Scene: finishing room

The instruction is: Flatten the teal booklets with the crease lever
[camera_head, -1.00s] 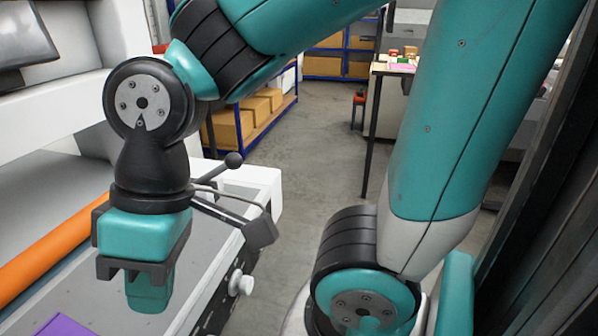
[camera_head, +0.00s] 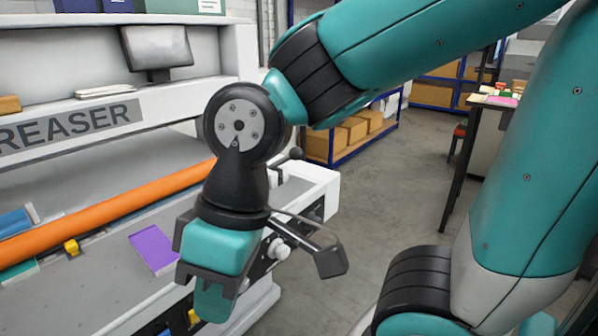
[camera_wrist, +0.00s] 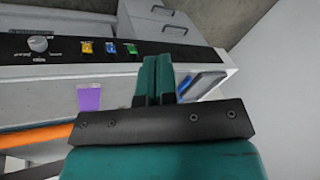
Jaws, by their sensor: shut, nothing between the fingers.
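A thin teal-green piece, perhaps a teal booklet (camera_head: 20,272), lies at the left edge of the creaser's bed in the head view, partly cut off. A dark lever with a ball knob (camera_head: 297,153) stands at the right end of the machine, partly behind my arm; I cannot tell if it is the crease lever. My gripper (camera_head: 212,302) points down above the front right of the bed, empty and apart from the lever. In the wrist view its teal fingers (camera_wrist: 155,78) are together, over the front panel.
The creaser (camera_head: 140,110) carries a long orange roller (camera_head: 110,208). A purple booklet (camera_head: 153,248) lies left of my gripper, a blue one (camera_head: 15,222) farther left. The front panel has a knob (camera_wrist: 38,43) and coloured switches (camera_wrist: 111,47). Open floor (camera_head: 400,190) lies to the right.

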